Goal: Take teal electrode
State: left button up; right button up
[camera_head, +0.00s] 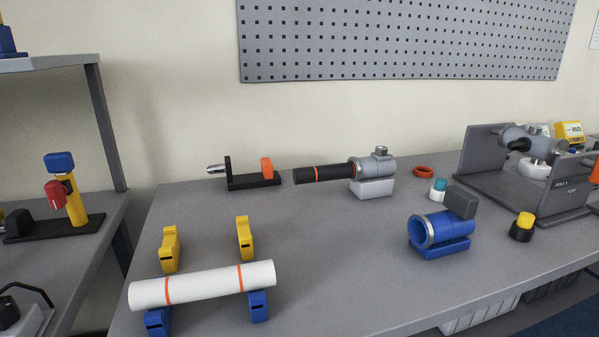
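A small electrode with a teal top and white lower body (438,190) stands upright on the grey table, right of centre. It is just behind and left of the dark grey block on the blue pipe fitting (440,230). A second small cylinder with a yellow top and black body (522,227) stands further right, near the grey test fixture. Neither of my grippers shows in this view.
A white pipe with orange bands (205,285) rests on blue supports at front left, with yellow clamps behind. A grey fitting with a black tube (372,172) and an orange-red ring (424,171) lie behind the electrode. The grey fixture (530,185) stands right. The table's middle is clear.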

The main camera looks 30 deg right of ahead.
aim_at(441, 183)
jog(key=z, duration=1.35)
